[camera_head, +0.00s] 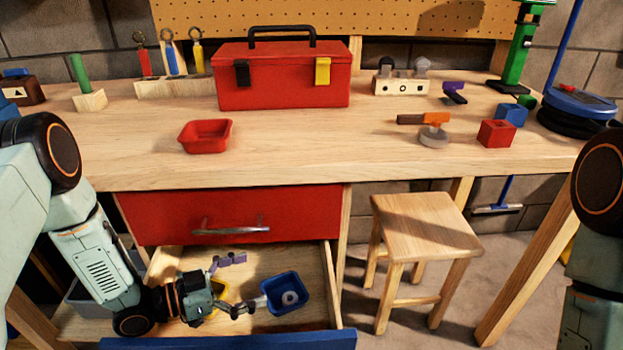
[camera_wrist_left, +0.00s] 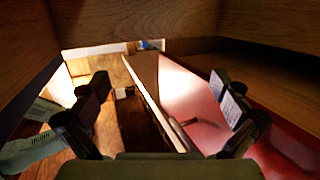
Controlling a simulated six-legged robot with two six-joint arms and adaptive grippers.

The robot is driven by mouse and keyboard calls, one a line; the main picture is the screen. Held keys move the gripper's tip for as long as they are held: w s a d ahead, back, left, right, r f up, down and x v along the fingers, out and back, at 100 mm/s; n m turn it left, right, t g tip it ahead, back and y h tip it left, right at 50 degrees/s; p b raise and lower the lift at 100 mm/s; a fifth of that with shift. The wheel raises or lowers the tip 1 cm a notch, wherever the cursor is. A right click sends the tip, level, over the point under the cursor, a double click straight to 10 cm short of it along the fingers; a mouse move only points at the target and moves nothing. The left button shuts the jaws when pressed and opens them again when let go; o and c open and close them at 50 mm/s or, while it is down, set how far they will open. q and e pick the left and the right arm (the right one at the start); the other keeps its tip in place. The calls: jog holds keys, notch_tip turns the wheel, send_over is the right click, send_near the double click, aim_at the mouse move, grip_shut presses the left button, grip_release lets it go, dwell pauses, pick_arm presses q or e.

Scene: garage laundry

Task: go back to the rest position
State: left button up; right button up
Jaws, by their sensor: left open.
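My left gripper (camera_head: 250,281) is at the open lower drawer (camera_head: 328,285) in the head view, its fingers apart. One finger lies close to the left wall of a blue tray (camera_head: 297,283) in the drawer; I cannot tell if they touch. A grey ring-like piece (camera_head: 290,297) is in that tray. In the left wrist view my left gripper's two fingers (camera_wrist_left: 163,98) are wide apart with nothing held between them. My right arm stands at the right edge of the head view; its gripper is not visible.
A shut red drawer (camera_head: 290,210) with a metal handle is above the open one. The workbench (camera_head: 300,160) bears a red toolbox (camera_head: 285,88), a red tray (camera_head: 205,148) and several small parts. A wooden stool (camera_head: 425,225) stands right of the drawers.

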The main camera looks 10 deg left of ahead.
pick_arm(q)
jog(key=b+x, duration=0.1)
jog(key=x, duration=0.1)
jog(key=b+x, duration=0.1)
jog(key=x, duration=0.1)
jog(key=b+x, duration=0.2)
jog(key=shift+w+d+f, duration=0.1)
jog(key=shift+d+f, duration=0.1)
jog(key=shift+f, duration=0.1)
jog(key=shift+f+b, duration=0.35)
jog(key=shift+f, duration=0.2)
jog(key=shift+r+p, duration=0.4)
jog(key=shift+r, duration=0.15)
